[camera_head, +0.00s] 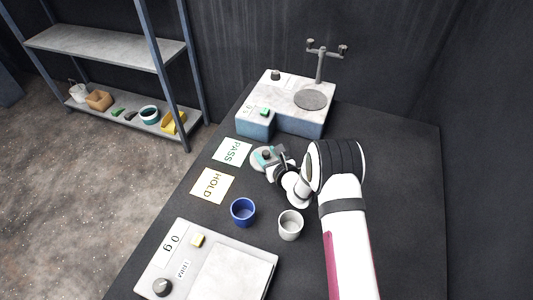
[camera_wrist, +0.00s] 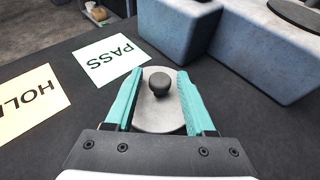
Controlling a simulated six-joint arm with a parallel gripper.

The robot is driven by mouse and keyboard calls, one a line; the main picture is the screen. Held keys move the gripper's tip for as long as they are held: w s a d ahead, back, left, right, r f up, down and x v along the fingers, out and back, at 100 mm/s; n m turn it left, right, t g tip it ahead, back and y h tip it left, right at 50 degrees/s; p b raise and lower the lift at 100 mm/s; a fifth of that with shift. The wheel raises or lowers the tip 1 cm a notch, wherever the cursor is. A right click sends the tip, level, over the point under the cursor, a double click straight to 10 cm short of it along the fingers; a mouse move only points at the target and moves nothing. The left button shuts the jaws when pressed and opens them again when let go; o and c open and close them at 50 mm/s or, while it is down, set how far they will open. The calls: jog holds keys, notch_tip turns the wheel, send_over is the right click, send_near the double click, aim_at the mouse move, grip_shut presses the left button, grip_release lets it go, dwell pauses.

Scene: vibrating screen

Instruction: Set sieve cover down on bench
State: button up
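The sieve cover (camera_wrist: 158,115) is a pale grey disc with a dark round knob (camera_wrist: 159,82) on top. In the head view the cover (camera_head: 257,163) appears flat at bench height, just right of the PASS card, partly hidden by my gripper. My gripper (camera_head: 268,155) is low over it. In the wrist view the two teal fingers of my gripper (camera_wrist: 159,80) stand apart on either side of the knob, with pale disc showing between the knob and each finger. The dark bench (camera_head: 400,200) lies around it.
The vibrating screen machine (camera_head: 292,98) stands behind. PASS (camera_head: 231,151) and HOLD (camera_head: 212,186) cards lie to the left. A blue cup (camera_head: 243,212), a white cup (camera_head: 290,225) and a scale (camera_head: 205,265) are in front. Bench right of my arm is clear.

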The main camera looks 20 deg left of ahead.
jog(key=shift+r, duration=0.15)
jog(key=v, duration=1.2)
jog(key=s+a+r+n+g+y, duration=0.2)
jog(key=s+a+r+n+y, duration=0.15)
jog(key=r, duration=0.55)
jog(key=s+d+r+n+g, duration=0.2)
jog(key=s+r+n+g, duration=0.5)
jog(key=s+r+n, duration=0.45)
jog(key=s+d+f+n+h, duration=0.1)
jog(key=s+d+n+h, duration=0.1)
jog(key=s+d, duration=0.3)
jog(key=s+d+f+n+h, duration=0.2)
jog(key=s+d+h, duration=0.3)
jog(key=d, duration=0.4)
jog(key=s+d+f+n+h, duration=0.1)
jog(key=s+d+n+h, duration=0.1)
jog(key=s+d+h, duration=0.2)
jog(key=shift+s+d+f+g, duration=0.1)
jog(key=shift+s+d, duration=0.15)
jog(key=shift+d, duration=0.3)
jog(key=shift+s+d+f+g, duration=0.1)
jog(key=shift+s+d+f, duration=0.1)
jog(key=shift+d, duration=0.35)
jog(key=shift+s+d+f+g, duration=0.1)
jog(key=shift+s+d, duration=0.15)
jog(key=shift+d, duration=0.3)
